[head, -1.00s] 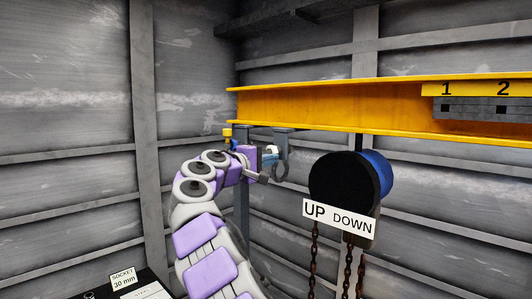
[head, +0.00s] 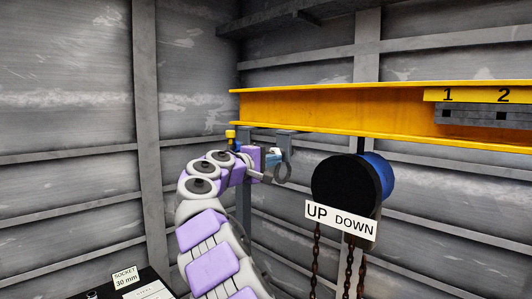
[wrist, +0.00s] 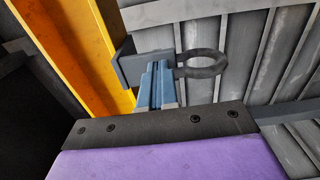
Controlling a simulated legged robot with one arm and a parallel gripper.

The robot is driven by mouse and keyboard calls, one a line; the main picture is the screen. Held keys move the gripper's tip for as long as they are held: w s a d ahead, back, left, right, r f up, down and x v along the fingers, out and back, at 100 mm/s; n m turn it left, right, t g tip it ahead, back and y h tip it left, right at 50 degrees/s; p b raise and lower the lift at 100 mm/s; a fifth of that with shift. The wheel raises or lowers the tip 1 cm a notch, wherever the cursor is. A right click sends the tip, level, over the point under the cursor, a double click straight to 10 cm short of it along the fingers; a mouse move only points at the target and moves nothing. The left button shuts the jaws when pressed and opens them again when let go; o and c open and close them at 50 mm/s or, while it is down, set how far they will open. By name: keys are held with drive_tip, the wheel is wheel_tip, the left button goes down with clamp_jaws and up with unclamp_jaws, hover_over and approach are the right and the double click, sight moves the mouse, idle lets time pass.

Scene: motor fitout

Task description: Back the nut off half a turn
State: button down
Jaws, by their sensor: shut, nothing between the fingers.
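My gripper (head: 272,158) is raised under the left end of the yellow beam, next to a grey bracket with a ring (head: 284,168). In the wrist view its blue-grey fingers (wrist: 157,84) are together, with no gap showing and nothing held. The grey bracket (wrist: 130,64) lies just beyond them under the beam, and its dark ring (wrist: 203,63) shows to the right of the fingertips. I cannot tell whether the fingers touch the bracket. No nut can be made out in either view; it may be hidden behind the fingers or the bracket.
The yellow beam (head: 330,108) runs to the right, with plates marked 1 and 2 (head: 478,95). A black and blue hoist (head: 350,182) with an UP/DOWN sign and chains hangs right of my gripper. A 30 mm socket label (head: 124,277) stands lower left. Ribbed grey walls close the corner.

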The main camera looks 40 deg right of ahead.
drive_tip(key=shift+s+d+r+p, duration=0.15)
drive_tip(key=shift+r+p, duration=0.45)
drive_tip(key=shift+p, duration=0.15)
drive_tip(key=shift+s+d+r+p, duration=0.1)
drive_tip(key=shift+r+p, duration=0.5)
drive_tip(key=shift+p, duration=0.15)
drive_tip(key=shift+s, duration=0.15)
idle(0.4)
